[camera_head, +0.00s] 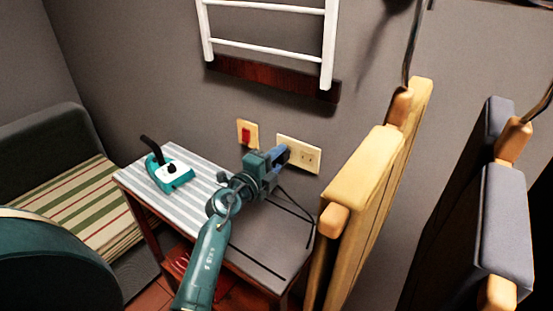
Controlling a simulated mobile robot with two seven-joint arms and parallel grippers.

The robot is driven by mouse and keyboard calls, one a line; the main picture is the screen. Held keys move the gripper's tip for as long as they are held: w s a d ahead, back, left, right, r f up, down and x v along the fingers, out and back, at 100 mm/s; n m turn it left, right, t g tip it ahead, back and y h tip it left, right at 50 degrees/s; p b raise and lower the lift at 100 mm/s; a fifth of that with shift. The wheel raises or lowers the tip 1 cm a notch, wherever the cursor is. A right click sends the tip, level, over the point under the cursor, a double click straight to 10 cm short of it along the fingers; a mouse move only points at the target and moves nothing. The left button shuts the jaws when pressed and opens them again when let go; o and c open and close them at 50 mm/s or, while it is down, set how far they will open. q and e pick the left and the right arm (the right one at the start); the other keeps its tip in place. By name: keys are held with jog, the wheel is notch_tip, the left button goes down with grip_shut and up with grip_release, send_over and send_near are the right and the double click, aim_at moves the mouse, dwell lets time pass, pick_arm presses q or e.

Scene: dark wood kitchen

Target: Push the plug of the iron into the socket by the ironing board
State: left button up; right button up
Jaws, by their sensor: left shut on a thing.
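The teal and white iron (178,181) with a black handle rests at the left end of the striped ironing board (205,198). A cream socket plate (311,157) is on the wall just behind the board's right end. My left gripper (282,156) is at the left part of this plate and covers some of it. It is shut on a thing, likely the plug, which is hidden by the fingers. I cannot tell whether it touches the socket. A thin dark cord (296,203) hangs below the gripper. My right gripper is not in view.
A cream plate with a red switch (246,133) is left of the socket. A white rack (268,50) is on the wall above. A yellow panel (370,180) and a grey panel (505,225) stand at right, the yellow one close to the socket. An armchair (40,150) is at left.

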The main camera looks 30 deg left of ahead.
pick_arm(q)
jog(key=shift+w, duration=0.3)
jog(key=o, duration=1)
